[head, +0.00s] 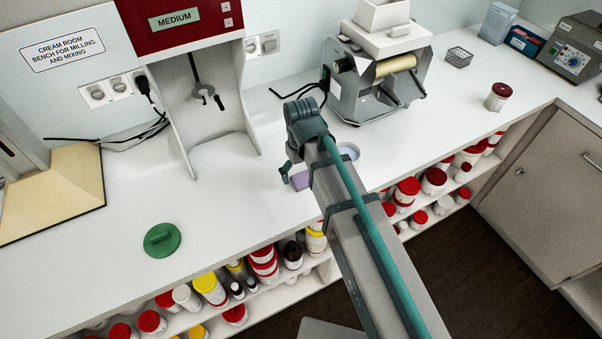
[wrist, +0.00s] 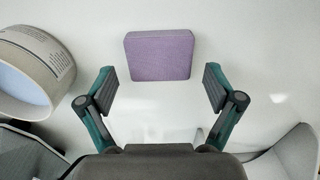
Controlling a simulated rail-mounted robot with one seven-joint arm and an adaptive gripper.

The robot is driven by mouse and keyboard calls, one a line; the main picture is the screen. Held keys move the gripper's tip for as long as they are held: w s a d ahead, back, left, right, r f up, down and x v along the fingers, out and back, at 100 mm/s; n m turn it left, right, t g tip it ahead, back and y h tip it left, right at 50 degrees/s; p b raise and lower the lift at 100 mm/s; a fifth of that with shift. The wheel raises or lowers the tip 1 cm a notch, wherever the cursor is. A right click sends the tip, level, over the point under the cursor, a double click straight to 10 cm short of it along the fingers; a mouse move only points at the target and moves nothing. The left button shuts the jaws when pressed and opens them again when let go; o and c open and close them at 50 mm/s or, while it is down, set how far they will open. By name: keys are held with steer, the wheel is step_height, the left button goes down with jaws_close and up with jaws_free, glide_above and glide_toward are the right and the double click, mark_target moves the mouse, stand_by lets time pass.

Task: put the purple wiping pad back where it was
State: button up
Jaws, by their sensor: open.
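The purple wiping pad (wrist: 159,55) lies flat on the white bench in the wrist view, just beyond and between my open fingertips. My gripper (wrist: 160,88) is open, and nothing is between its fingers. In the head view, part of the purple pad (head: 299,181) shows beside my gripper (head: 287,176), near the front edge of the bench. My arm hides the rest of the pad there. I cannot tell the gap between the fingers and the bench.
A white tub with a printed label (wrist: 38,70) stands left of the pad in the wrist view. A green lid (head: 162,240) lies on the bench (head: 95,275). A roller mill (head: 380,75) stands behind my arm. Shelves of jars are below the front edge.

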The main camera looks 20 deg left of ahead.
mark_target(301, 175)
step_height(301, 175, up, 11)
steer(key=b, duration=0.2)
steer(key=shift+r, duration=0.2)
stand_by(0.5)
